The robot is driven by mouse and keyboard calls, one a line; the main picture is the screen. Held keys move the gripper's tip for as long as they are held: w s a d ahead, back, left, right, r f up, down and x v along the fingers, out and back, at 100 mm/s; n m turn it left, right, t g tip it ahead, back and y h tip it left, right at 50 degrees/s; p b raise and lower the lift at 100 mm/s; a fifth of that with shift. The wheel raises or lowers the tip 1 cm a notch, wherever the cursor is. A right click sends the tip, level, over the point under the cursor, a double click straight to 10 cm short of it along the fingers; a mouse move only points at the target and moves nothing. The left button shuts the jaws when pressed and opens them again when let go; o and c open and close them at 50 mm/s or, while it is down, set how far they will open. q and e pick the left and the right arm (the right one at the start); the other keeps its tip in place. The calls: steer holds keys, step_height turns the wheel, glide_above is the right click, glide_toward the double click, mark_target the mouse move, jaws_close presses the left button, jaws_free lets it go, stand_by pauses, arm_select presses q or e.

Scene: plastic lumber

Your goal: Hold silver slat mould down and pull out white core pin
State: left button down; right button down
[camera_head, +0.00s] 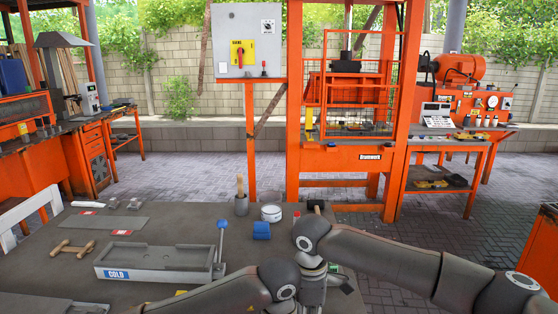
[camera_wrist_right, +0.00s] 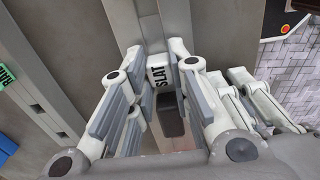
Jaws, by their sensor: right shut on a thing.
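In the right wrist view a long silver-grey slat mould (camera_wrist_right: 174,14) runs up the picture. A white piece marked SLAT (camera_wrist_right: 158,74) is at its near end, between the fingertips of my right gripper (camera_wrist_right: 162,54). The right gripper is shut on this piece; I cannot tell whether it is the core pin or part of the mould. More pale finger links, seemingly my left gripper (camera_wrist_right: 250,96), show to the right; whether they are open or shut is unclear. In the head view my arms cover the mould and pin.
A grey trough marked COLD (camera_head: 112,274) lies left on the table, with a blue-knobbed lever (camera_head: 222,225) at its end. A wooden-handled tool (camera_head: 73,247) lies behind it. A blue object (camera_head: 261,231) and a white tub (camera_head: 271,213) stand near the back edge.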

steer(key=shift+r, duration=4)
arm_select(q)
steer(key=c, duration=1.2)
jaws_free()
steer(key=shift+o, duration=0.2)
steer(key=shift+r, duration=0.1)
step_height(320, 180, up, 18)
steer(key=p, duration=0.3)
arm_select(e)
steer(key=shift+r, duration=1.65)
arm_select(q)
steer(key=shift+r, duration=0.1)
